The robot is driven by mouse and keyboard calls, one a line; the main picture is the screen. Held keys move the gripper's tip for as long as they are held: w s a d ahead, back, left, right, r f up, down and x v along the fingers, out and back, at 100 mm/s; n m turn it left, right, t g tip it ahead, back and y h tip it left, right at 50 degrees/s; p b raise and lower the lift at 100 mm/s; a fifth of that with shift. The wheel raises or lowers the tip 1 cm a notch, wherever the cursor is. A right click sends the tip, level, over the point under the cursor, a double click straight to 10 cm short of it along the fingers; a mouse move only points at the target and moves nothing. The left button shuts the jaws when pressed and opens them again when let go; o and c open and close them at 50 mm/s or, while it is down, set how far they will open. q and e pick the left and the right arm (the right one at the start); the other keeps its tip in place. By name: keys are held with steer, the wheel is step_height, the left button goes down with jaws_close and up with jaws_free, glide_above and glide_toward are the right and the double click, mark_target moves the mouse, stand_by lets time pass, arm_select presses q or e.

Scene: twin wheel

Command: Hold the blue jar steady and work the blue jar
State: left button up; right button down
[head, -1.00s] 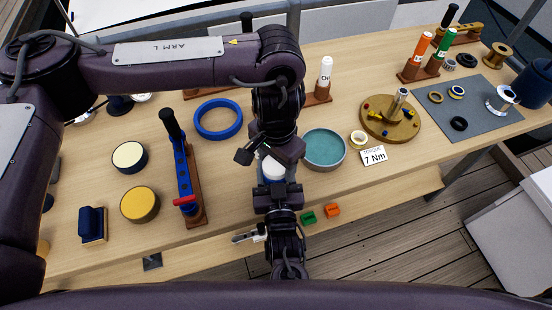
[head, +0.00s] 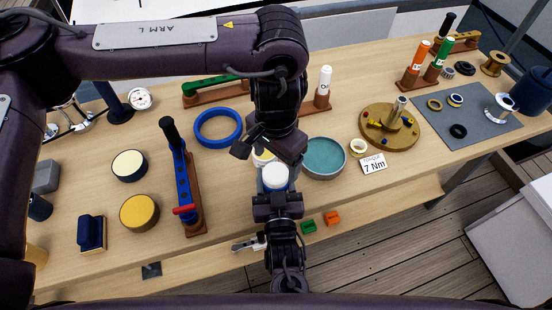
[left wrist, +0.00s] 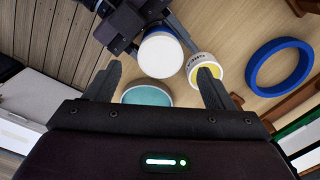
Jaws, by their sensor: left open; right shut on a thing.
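The blue jar (head: 274,178) has a white round top and a blue side, and stands at the table's front edge, below the left gripper in the head view. In the left wrist view the jar (left wrist: 160,54) lies beyond the open fingers. My right gripper (head: 276,192) comes from the front and is shut on the jar, its fingers partly hidden. My left gripper (head: 268,148) is open and empty above and behind the jar; its spread fingers show in the left wrist view (left wrist: 158,88). A white round piece with a yellow inside (left wrist: 205,70) sits beside the jar.
A teal round dish (head: 325,157) stands right of the jar and a blue ring (head: 218,127) to its left. A blue tool on a wooden stand (head: 184,180) is further left. Green (head: 308,226) and orange (head: 332,218) blocks lie below the front edge.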

mark_target(275, 172)
arm_select(q)
steer(key=shift+c, duration=0.5)
steer(key=shift+r, duration=0.25)
step_height(275, 172, up, 3)
steer(key=n, duration=0.3)
steer(key=shift+f, duration=0.1)
steer(key=shift+f, duration=3.9)
steer(key=shift+c, duration=0.2)
